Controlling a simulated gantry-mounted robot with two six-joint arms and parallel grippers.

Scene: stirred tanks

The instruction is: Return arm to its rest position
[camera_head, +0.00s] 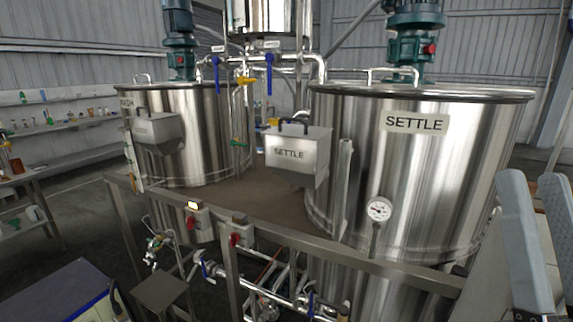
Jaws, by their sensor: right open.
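My right gripper (540,230) is at the right edge of the head view, in front of the large steel tank labelled SETTLE (450,170). Its two pale grey fingers stand apart with nothing visible between them, so it is open and empty. It appears clear of the tank, though the exact distance cannot be told. My left gripper is not in view.
A steel box labelled SETTLE (298,155) with a dark handle hangs between the tanks. A second steel tank (205,135) stands at left. A metal frame rail (330,262) crosses in front, with pipes and valves below. Shelves with bottles (60,125) line the left.

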